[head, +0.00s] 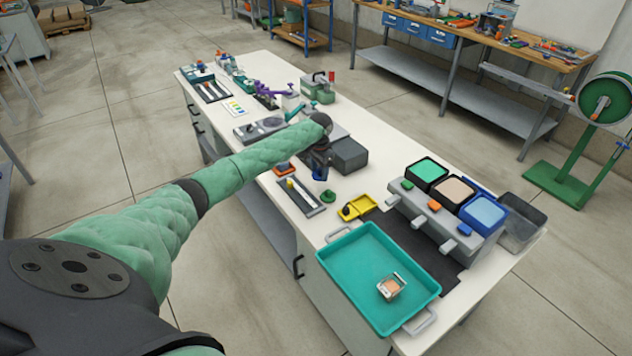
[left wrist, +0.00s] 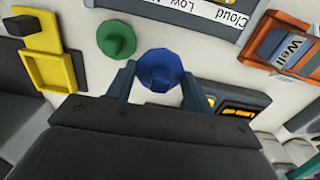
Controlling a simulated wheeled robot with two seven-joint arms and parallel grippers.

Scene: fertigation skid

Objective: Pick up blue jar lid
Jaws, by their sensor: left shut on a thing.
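The blue jar lid (left wrist: 161,66) is a faceted disc with a raised knob, between the two fingers of my left gripper (left wrist: 160,82) in the left wrist view. The fingers are shut on it. In the head view the blue lid (head: 320,175) shows small and partly hidden under my left gripper (head: 319,168), over the white bench. I cannot tell if the lid touches the bench. A green lid (left wrist: 116,39) lies beside it, apart from the gripper; it also shows in the head view (head: 328,196). My right gripper is not in view.
A yellow tray (head: 366,203) and a long grey tray (head: 301,199) stand near the lids. A teal tray (head: 350,262) and a rack of green, beige and blue bins (head: 458,227) stand on the near end. A orange-framed labelled box (left wrist: 280,45) is close by.

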